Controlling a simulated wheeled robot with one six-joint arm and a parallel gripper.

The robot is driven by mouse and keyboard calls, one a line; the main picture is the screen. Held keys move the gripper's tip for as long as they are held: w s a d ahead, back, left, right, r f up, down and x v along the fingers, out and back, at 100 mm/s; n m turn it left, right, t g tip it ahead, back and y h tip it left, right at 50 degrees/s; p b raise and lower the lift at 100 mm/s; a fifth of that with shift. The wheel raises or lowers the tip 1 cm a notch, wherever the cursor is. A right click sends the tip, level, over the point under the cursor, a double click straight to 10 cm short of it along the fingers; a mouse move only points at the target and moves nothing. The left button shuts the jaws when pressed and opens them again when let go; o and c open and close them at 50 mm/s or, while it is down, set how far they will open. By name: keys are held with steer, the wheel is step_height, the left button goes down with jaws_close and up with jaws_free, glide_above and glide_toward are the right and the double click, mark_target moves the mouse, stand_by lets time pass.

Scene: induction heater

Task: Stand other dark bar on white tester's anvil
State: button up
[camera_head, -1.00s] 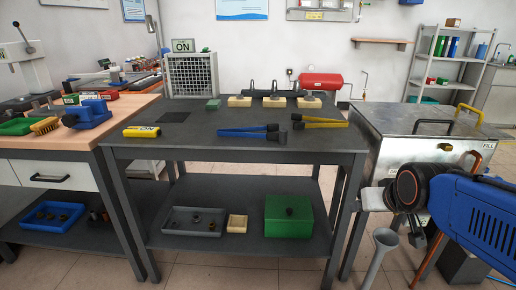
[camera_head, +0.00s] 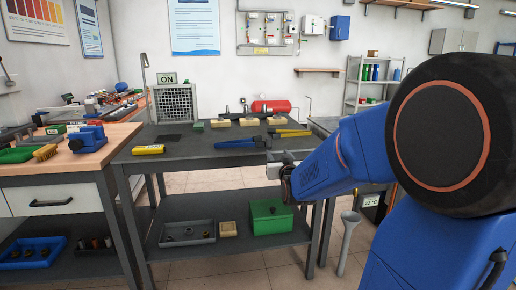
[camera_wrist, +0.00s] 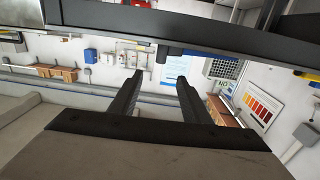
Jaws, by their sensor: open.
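My gripper (camera_head: 284,162) is at the front right edge of the dark table (camera_head: 190,152). In the wrist view its two black fingers (camera_wrist: 156,78) are spread, with nothing between them. Dark upright pieces stand at several pale wooden blocks (camera_head: 248,121) at the back of this table; I cannot tell which is the task's bar. Several small dark pieces (camera_head: 187,233) lie in a grey tray on the lower shelf. The white tester and its anvil cannot be made out; only a lever-like part shows at the far left edge.
Blue tongs (camera_head: 238,143) and yellow-handled tongs (camera_head: 290,132) lie on the dark table near my gripper. A green box (camera_head: 271,216) sits on the lower shelf. A wooden bench (camera_head: 55,160) stands left.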

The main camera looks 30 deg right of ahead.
mark_target(269, 140)
steer(key=x, duration=1.1)
steer(key=shift+w, duration=0.3)
steer(key=shift+x, duration=2.75)
steer(key=shift+a+r, duration=0.1)
steer(key=shift+r, duration=0.05)
steer(key=c, duration=1)
jaws_close()
steer(key=shift+r, duration=0.15)
